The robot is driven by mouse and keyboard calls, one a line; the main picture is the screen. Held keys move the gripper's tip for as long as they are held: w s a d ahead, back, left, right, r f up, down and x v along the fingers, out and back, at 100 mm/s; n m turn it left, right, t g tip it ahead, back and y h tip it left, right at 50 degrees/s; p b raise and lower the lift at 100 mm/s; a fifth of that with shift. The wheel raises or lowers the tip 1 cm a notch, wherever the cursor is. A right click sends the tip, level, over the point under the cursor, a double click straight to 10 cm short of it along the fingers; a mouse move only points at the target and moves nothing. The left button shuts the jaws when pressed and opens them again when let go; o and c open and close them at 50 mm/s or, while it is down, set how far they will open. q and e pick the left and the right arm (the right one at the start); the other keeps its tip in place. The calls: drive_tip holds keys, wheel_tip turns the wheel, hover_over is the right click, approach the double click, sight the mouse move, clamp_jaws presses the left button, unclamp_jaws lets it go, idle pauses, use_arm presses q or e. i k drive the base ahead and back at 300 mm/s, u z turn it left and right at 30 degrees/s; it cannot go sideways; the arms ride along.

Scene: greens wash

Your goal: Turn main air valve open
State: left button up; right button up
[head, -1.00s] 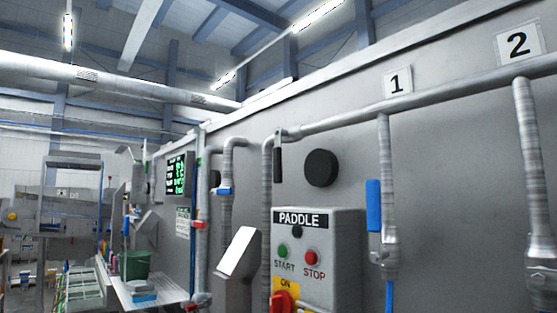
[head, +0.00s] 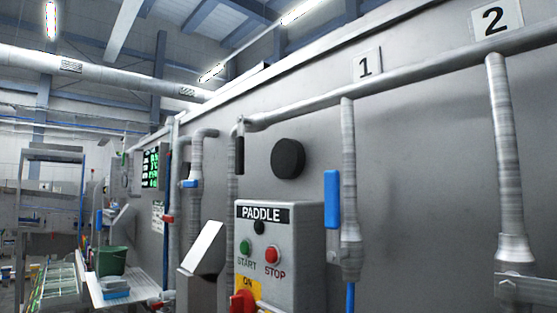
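No label reading main air valve shows in the head view. A grey pipe (head: 415,68) runs along the upper wall of the grey machine. At its left end, where it bends down, a black lever handle (head: 239,155) hangs vertically. A blue lever handle (head: 332,200) stands upright beside the drop pipe under sign 1 (head: 366,66). Another drop pipe (head: 505,150) comes down under sign 2 (head: 495,18); its lower end is cut off by the frame. Neither of my grippers is in view.
A PADDLE control box (head: 290,230) has a green start button (head: 244,247), a red stop button (head: 272,255) and a red switch knob (head: 243,301). A round black disc (head: 288,158) is on the wall. A green bucket (head: 111,260) stands at the left.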

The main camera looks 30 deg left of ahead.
sight(239, 149)
drive_tip(key=i, duration=0.1)
drive_tip(key=u, duration=1.55)
